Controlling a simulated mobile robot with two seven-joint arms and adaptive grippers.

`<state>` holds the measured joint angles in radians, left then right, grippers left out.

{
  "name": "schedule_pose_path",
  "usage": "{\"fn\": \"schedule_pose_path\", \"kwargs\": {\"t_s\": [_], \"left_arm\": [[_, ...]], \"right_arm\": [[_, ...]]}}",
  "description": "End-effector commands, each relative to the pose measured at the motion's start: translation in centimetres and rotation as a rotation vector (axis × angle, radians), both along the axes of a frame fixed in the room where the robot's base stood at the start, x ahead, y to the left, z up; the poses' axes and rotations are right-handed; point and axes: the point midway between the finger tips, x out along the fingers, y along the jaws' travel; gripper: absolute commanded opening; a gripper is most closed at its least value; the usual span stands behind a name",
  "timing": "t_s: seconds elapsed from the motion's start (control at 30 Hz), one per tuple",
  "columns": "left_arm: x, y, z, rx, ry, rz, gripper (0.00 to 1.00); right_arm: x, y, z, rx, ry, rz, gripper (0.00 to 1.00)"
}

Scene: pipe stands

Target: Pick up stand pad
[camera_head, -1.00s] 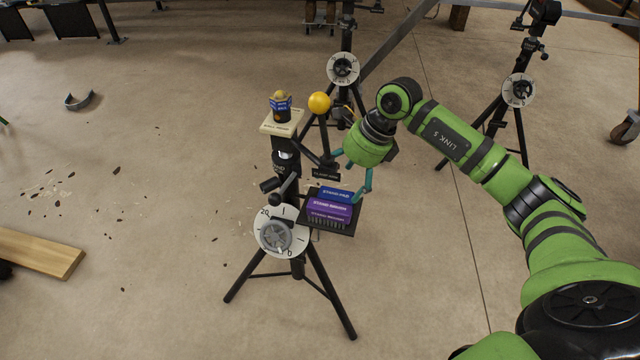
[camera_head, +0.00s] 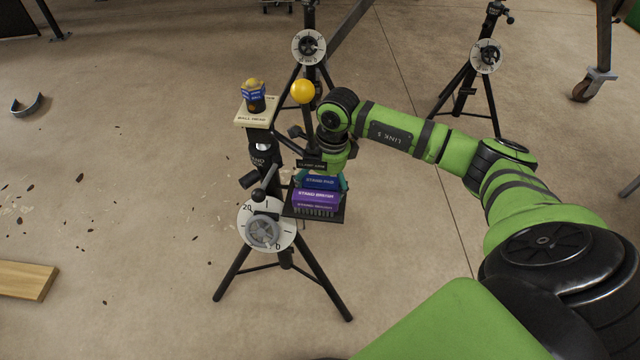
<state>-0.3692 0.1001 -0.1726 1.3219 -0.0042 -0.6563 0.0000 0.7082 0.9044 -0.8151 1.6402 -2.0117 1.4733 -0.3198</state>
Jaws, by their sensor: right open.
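The stand pad (camera_head: 321,182) is a blue block with white lettering. It lies at the back of a small black tray (camera_head: 330,217) fixed to the side of the nearest pipe stand. A purple stand brush (camera_head: 316,196) lies just in front of it. My right gripper (camera_head: 322,180) is open at the tray, pointing down beside the stand pad. My left gripper is out of view.
The stand's column (camera_head: 263,150) and dial (camera_head: 266,224) are close to the tray's left. A cream plate (camera_head: 256,119) on top bears a blue-and-yellow item (camera_head: 254,93). A yellow ball (camera_head: 302,91) is behind the tray.

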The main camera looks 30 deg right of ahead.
Motion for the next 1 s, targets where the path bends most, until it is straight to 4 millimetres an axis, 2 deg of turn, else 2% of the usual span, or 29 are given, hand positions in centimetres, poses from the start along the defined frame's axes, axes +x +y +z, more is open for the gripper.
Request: {"fn": "schedule_pose_path", "kwargs": {"t_s": [0.1,0.17,0.2,0.27,0.73,0.87,1.0], "left_arm": [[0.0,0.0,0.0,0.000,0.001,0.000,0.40],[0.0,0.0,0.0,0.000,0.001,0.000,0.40],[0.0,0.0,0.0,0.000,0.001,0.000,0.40],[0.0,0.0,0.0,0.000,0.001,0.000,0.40],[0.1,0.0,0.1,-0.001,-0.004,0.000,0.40],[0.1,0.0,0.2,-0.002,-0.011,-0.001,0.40],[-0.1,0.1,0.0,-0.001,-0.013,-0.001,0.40]], "right_arm": [[0.0,0.0,0.1,0.001,-0.001,0.000,0.91],[0.0,0.0,0.1,0.001,-0.001,0.000,0.67],[0.0,0.0,0.1,0.001,-0.001,0.000,0.51],[0.0,0.0,0.1,0.001,-0.001,0.000,0.30],[0.0,0.0,0.5,0.001,0.001,0.000,0.30],[0.1,0.0,1.8,0.002,-0.003,0.000,0.30],[0.1,0.0,4.3,0.002,-0.006,0.002,0.30]]}}
